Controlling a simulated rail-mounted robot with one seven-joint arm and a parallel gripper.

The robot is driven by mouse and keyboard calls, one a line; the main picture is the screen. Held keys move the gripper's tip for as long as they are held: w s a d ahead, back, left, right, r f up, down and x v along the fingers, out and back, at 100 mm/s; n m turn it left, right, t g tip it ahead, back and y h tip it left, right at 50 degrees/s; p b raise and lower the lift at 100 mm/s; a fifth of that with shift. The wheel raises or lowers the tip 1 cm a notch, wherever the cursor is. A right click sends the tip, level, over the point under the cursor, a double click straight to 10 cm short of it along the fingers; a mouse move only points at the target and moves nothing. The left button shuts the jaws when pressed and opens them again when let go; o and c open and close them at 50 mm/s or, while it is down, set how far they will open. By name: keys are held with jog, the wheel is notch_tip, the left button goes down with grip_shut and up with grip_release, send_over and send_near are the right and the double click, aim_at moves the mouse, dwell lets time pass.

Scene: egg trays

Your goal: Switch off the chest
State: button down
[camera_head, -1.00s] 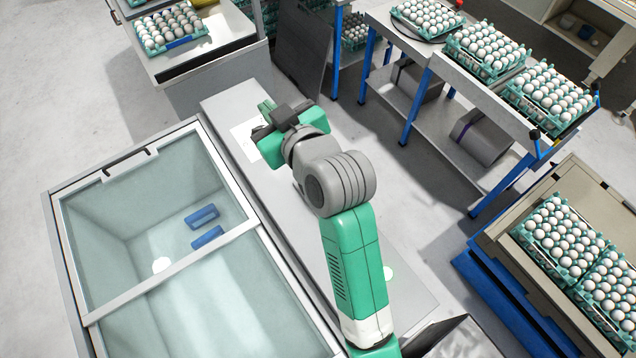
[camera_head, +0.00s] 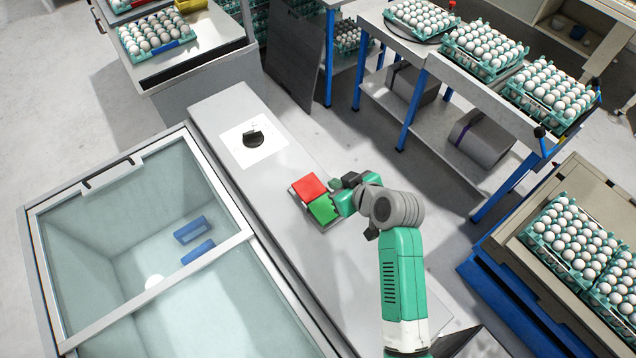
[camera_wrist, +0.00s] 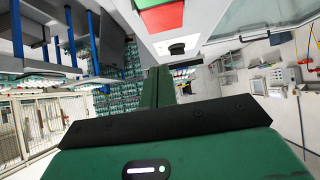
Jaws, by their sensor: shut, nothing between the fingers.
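The chest (camera_head: 190,296) is a large grey-framed cabinet with sliding glass lids at lower left. A grey ledge beside it carries a red pad (camera_head: 309,188) and a green pad (camera_head: 323,210) side by side. Farther along the ledge, a black knob (camera_head: 253,138) stands on a white plate (camera_head: 270,150). My gripper (camera_head: 338,204) is shut and empty, right beside the green pad; I cannot tell whether it touches.
Blue blocks (camera_head: 192,230) lie inside the chest under the glass. Egg trays stand on a cabinet (camera_head: 205,45) at back left, on a blue-legged table (camera_head: 470,75) at upper right and on a beige stand (camera_head: 520,235) at right. The ledge between knob and pads is clear.

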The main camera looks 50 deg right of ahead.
jog(key=b, duration=0.1)
send_near(311, 181)
jog(key=w, duration=0.3)
jog(key=shift+w+d+r, duration=0.2)
jog(key=shift+w+d, duration=0.15)
jog(key=shift+w, duration=0.05)
jog(key=f, duration=0.2)
jog(key=f+b, duration=0.1)
jog(key=f, duration=0.1)
jog(key=shift+w, duration=0.4)
